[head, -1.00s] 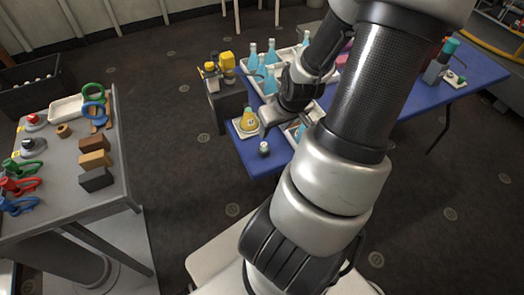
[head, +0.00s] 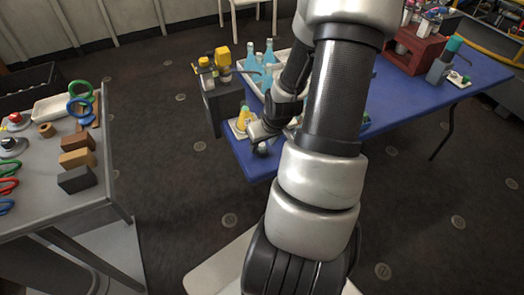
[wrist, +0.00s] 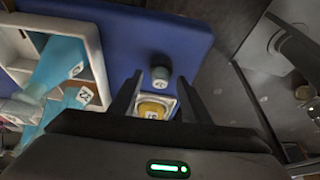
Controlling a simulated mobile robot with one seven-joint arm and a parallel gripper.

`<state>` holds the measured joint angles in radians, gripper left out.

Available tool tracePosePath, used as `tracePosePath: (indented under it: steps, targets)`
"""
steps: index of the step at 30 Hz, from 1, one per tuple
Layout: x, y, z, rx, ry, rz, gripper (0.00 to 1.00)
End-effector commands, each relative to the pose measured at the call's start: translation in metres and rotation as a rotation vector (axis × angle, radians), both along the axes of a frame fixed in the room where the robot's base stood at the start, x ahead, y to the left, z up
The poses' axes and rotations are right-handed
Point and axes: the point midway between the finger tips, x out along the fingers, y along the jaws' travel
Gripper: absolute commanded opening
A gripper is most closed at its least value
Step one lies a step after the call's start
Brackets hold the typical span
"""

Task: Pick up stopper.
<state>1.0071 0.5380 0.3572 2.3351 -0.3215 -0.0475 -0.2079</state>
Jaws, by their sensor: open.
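The stopper (wrist: 160,76) is a small dark piece with a paler grey end, on the blue table near its edge in the wrist view. In the wrist view my gripper (wrist: 160,75) is open, with one fingertip on each side of the stopper and a gap to both. I cannot tell the remaining height between them. A yellow flask (wrist: 152,108) on a small pale tray shows between the fingers, closer to the palm; it also shows in the head view (head: 243,116).
A white crate (wrist: 92,38) with blue bottles (wrist: 62,58) lies left of the fingers. The blue table (head: 405,103) runs right to a red rack (head: 415,48). A grey table (head: 85,203) with rings and blocks stands left, with open floor between.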

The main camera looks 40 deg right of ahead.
Motion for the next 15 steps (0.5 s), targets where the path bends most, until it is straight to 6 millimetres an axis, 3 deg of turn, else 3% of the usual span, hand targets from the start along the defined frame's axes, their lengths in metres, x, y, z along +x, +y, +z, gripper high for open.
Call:
tracePosePath:
  steps: [6,13,15]
  targets:
    - [0.0003,-0.0002,0.0005,0.000,-0.001,0.000,0.42]
    - [0.0003,0.0000,0.0006,0.000,-0.001,0.000,0.03]
    - [0.0003,0.0000,0.0006,0.000,-0.001,0.000,0.00]
